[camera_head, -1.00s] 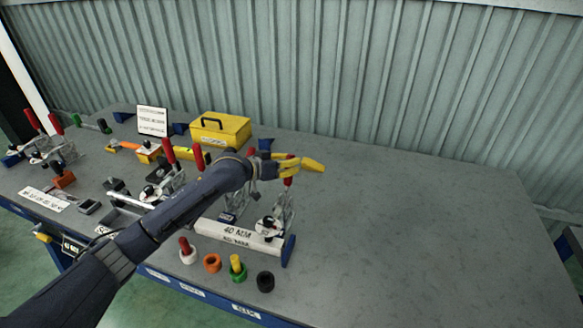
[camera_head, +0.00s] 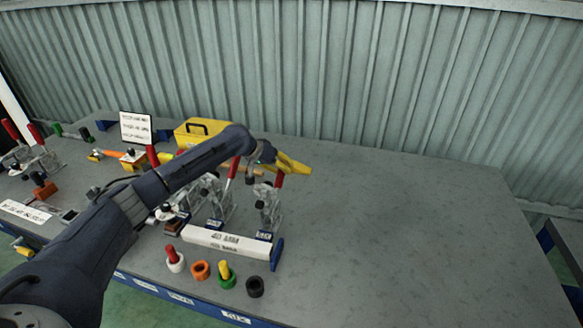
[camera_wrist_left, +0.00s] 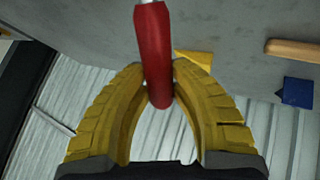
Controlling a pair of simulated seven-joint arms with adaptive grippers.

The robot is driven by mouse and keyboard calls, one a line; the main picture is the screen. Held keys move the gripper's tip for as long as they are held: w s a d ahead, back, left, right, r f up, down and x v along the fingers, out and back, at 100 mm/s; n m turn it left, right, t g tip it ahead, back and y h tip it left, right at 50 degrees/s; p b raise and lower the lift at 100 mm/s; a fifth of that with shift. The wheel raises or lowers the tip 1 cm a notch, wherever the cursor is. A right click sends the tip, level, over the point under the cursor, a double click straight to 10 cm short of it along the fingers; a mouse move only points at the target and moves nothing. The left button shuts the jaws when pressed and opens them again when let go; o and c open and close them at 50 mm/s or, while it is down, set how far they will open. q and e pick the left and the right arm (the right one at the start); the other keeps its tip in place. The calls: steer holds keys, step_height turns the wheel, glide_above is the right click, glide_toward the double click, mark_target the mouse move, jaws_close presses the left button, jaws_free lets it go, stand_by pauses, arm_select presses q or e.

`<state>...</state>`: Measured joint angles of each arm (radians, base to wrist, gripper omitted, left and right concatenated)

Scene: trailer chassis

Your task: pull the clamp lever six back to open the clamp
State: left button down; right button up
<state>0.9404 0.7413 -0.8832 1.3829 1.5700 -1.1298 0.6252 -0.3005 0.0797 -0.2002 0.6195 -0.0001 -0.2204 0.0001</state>
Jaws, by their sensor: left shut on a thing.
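My left gripper (camera_head: 292,166) has yellow fingers and is above the rightmost clamp (camera_head: 267,207). In the left wrist view, its fingers close around the red lever handle (camera_wrist_left: 153,55), so it is shut on the handle. In the head view, part of this red handle (camera_head: 279,181) shows below the fingers, standing nearly upright. The clamp is metal, on a blue base, behind the right end of a white beam (camera_head: 205,238). Its spindle appears raised off the beam, but small details are unclear. My right gripper is not in view.
Another red-handled clamp (camera_head: 218,198) stands close on the left, partly behind my arm. Red, orange, green and black pieces (camera_head: 255,287) line the front edge. A yellow toolbox (camera_head: 190,130) stands at the back. The table's right side (camera_head: 420,240) is clear.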

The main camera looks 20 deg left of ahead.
arm_select(q)
steer(key=shift+f, duration=0.1)
stand_by(0.3)
steer(key=c, duration=1.1)
jaws_free()
steer(key=shift+c, duration=0.2)
steer(key=v, duration=1.2)
steer(key=shift+w, duration=0.1)
